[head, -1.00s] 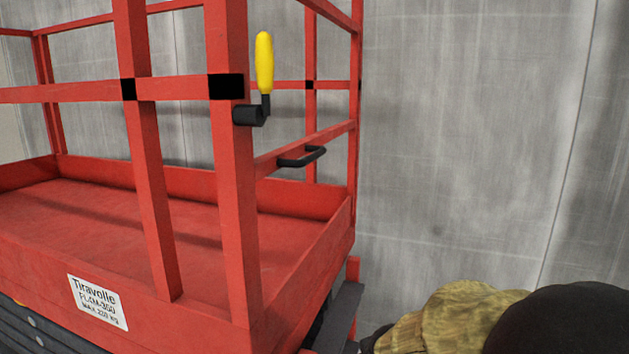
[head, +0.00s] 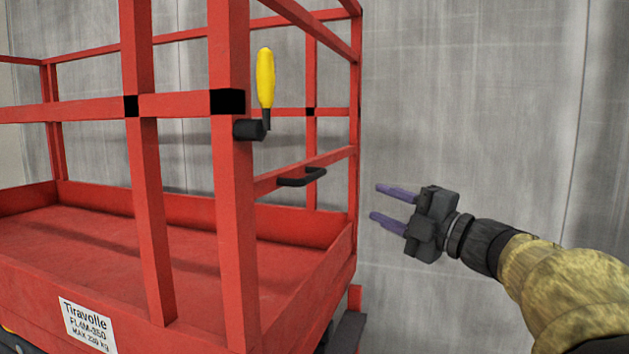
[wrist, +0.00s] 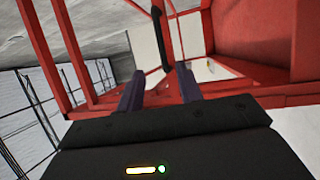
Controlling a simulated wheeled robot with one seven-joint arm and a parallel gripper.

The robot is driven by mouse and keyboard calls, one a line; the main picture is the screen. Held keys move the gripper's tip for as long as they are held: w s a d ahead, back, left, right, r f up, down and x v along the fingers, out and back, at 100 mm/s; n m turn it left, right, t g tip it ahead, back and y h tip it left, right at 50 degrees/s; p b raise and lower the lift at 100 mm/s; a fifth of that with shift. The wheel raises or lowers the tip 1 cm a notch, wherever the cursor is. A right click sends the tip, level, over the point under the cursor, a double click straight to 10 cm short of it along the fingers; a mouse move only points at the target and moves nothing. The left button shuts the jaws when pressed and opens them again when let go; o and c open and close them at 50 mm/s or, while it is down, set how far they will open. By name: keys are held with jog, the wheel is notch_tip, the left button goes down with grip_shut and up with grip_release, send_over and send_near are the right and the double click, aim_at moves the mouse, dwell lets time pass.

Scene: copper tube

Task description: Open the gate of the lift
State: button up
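The red lift (head: 255,240) fills the left and middle of the head view. Its gate (head: 335,158) is the end side, with a black handle (head: 302,178) on its crossbar; the gate looks shut. A yellow-gripped lever (head: 265,80) stands upright on a black pivot at the corner post. My gripper (head: 380,203) is open and empty, right of the gate, fingers pointing left toward it. In the wrist view its two dark purple fingers (wrist: 158,88) are apart. A black bar, apparently the handle (wrist: 159,38), shows beyond and between them, not touching.
A grey concrete wall (head: 470,110) stands behind the lift and my arm. Red posts and rails surround the platform. A dark step (head: 347,330) juts out low at the gate end. Dark railings (wrist: 50,100) show at left in the wrist view.

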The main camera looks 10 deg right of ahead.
aim_at(317, 177)
jog(key=shift+w, duration=0.1)
jog(key=p+x, duration=0.7)
jog(key=x, duration=0.9)
jog(key=shift+w+a+r+p, duration=0.15)
jog(key=shift+w+a+p, duration=0.1)
jog(key=shift+p, duration=0.1)
jog(key=shift+w+a, duration=0.2)
jog(key=shift+w, duration=0.05)
grip_shut()
